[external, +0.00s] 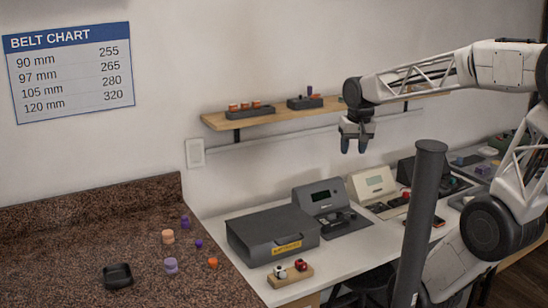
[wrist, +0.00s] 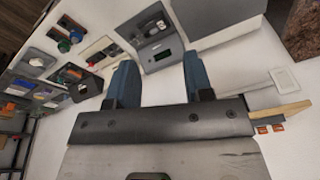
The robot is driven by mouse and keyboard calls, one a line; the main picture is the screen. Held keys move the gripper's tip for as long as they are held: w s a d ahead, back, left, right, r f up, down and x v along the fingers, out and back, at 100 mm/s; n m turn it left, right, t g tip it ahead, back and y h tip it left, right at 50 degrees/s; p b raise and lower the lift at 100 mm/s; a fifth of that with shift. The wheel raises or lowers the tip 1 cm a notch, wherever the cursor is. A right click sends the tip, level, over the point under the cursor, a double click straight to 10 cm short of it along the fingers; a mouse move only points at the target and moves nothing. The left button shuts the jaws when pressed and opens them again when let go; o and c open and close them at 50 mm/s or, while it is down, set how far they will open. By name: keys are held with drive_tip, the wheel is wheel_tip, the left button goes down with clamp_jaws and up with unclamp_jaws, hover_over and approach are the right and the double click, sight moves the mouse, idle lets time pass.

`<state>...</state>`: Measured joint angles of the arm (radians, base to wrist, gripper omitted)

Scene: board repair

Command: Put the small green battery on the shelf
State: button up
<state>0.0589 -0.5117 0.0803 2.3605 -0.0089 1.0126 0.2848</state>
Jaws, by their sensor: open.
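The wooden shelf (external: 218,122) is on the back wall, with a dark tray of orange pieces (external: 249,110) and a smaller dark tray (external: 304,102) on it. A shelf end also shows at the right of the wrist view (wrist: 289,111). My gripper (external: 354,147) is open and empty, in the air in front of the wall, below shelf height. Its two blue fingers are apart in the wrist view (wrist: 160,68). I cannot pick out the small green battery for certain. A small greenish block (external: 500,142) lies far right on the bench.
A grey case (external: 272,236) and meters (external: 331,207) (external: 374,187) stand on the white bench. A dark post (external: 418,220) rises in front. The speckled counter (external: 110,240) at left holds several purple and orange pieces and a black tray (external: 117,277).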

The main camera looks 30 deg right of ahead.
drive_tip(key=s+a+f+n, duration=0.2)
drive_tip(key=s+f+n, duration=0.1)
drive_tip(key=s+f, duration=0.3)
drive_tip(key=shift+s+n, duration=0.3)
drive_tip(key=shift+s, duration=0.65)
